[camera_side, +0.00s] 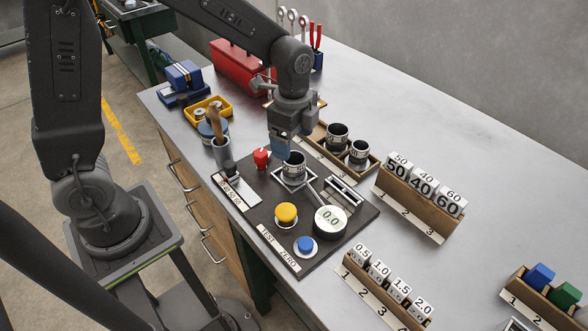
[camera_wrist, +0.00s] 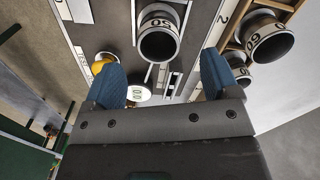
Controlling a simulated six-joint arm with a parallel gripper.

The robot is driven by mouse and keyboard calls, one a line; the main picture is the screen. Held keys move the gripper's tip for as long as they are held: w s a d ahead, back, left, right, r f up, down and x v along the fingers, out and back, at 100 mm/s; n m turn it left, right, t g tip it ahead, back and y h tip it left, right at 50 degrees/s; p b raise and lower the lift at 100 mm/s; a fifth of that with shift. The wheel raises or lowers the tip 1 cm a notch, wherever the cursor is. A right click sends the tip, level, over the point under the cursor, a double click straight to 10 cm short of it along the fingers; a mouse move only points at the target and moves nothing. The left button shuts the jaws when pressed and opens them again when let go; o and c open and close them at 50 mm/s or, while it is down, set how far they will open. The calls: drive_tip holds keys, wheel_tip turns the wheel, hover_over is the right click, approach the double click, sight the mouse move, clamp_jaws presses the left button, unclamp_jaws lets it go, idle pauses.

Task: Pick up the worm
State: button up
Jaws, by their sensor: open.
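I cannot make out anything that is clearly a worm in either view. My gripper (camera_side: 282,150) is open, with blue fingers pointing down, just above a dark cup with a white numbered band (camera_side: 293,170). The cup stands on a square holder (camera_side: 283,181) on the black test board (camera_side: 257,216). In the wrist view the fingers of my gripper (camera_wrist: 162,62) are wide apart, and the cup's dark opening (camera_wrist: 158,46) shows between and beyond their tips. Nothing is between the fingers, and the cup looks untouched.
The board carries a red knob (camera_side: 261,159), yellow button (camera_side: 287,213), blue button (camera_side: 305,244) and 0.0 dial (camera_side: 331,220). A wooden tray (camera_side: 316,140) with dark cups stands close behind.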

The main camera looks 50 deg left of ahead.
sight(295, 152)
drive_tip(key=shift+d+f, duration=0.15)
drive_tip(key=shift+f, duration=1.85)
drive_tip(key=shift+d+f, duration=0.1)
drive_tip(key=shift+f, duration=1.85)
drive_tip(key=c, duration=1.2)
drive_tip(key=shift+c, duration=0.2)
drive_tip(key=shift+r, duration=0.1)
drive_tip(key=shift+r, duration=0.55)
wheel_tip(295, 152, up, 3)
drive_tip(key=shift+f, duration=0.1)
drive_tip(key=s+a+r, duration=0.3)
drive_tip(key=a+r, duration=0.4)
drive_tip(key=a, duration=0.4)
drive_tip(key=shift+s, duration=0.35)
